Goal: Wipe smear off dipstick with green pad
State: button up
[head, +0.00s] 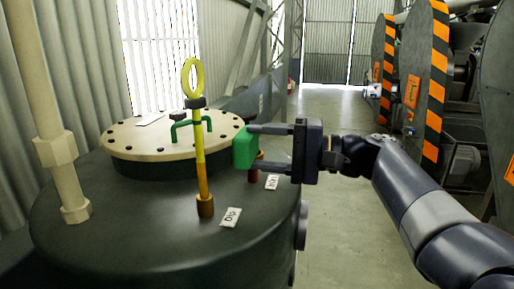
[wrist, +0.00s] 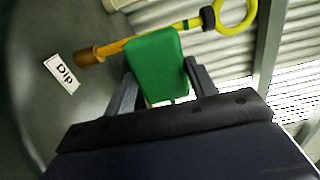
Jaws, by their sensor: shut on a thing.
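The dipstick (head: 200,158) stands upright in a brown fitting (head: 205,206) on the dark tank top, with a yellow ring handle and black collar above. Its lower shaft looks more amber than the upper part; I cannot clearly make out a smear. My gripper (head: 252,147) is shut on the green pad (head: 242,150), right of the shaft. In the wrist view the pad (wrist: 157,62) hides the middle of the shaft (wrist: 115,46), and my fingers (wrist: 160,74) grip its sides. The head view shows a gap between pad and shaft; depth is hard to judge.
A "Dip" label (head: 230,217) lies by the fitting. A bolted cream lid (head: 130,139) with a green handle (head: 183,128) is behind the dipstick. A cream pipe (head: 45,100) rises at left.

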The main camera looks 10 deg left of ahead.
jog(key=shift+s+d, duration=0.1)
jog(key=shift+d, duration=1.4)
jog(key=shift+f, duration=0.1)
